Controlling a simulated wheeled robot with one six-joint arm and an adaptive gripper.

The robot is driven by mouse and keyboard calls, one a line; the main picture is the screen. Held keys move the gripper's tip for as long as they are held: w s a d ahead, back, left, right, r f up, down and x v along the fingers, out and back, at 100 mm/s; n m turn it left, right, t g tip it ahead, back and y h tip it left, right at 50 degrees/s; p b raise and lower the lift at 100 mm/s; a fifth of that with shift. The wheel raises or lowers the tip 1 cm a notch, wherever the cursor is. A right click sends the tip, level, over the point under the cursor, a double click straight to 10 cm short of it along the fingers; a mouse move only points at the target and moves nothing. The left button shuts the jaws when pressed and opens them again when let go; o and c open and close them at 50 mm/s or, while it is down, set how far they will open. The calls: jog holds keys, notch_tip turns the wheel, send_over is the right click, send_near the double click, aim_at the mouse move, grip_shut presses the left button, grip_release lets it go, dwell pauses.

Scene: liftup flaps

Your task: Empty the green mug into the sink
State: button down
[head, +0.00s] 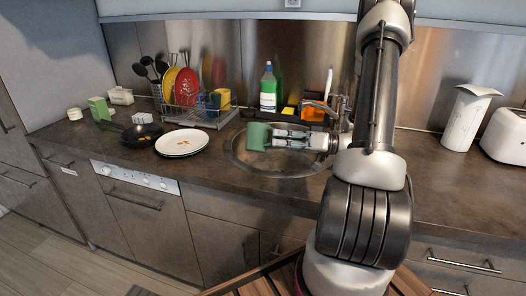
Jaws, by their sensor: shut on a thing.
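The green mug (258,137) is held by my gripper (274,138) above the round metal sink (268,168). My gripper comes in from the right and its fingers are shut on the mug. The mug looks roughly upright or a little tilted; its inside is hard to see, so I cannot tell what it holds. The sink is set into the brown counter, and its right part is partly behind my arm.
The faucet (338,106) stands behind the sink beside my arm. A white pitcher (464,118) and toaster (507,137) are at right.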

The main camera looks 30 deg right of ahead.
jog(key=shift+s+a+f+n+g+b, duration=0.15)
jog(key=shift+s+a+n, duration=0.5)
jog(key=shift+n, duration=0.7)
jog(key=shift+s+a+n+g+b, duration=0.1)
jog(key=shift+s+a+n+b, duration=0.35)
jog(key=shift+n, duration=0.85)
jog(key=shift+s+a+f+n+g+b, duration=0.1)
jog(key=shift+s+a+n, duration=0.55)
jog(key=shift+s+n, duration=0.5)
jog(key=shift+w, duration=0.2)
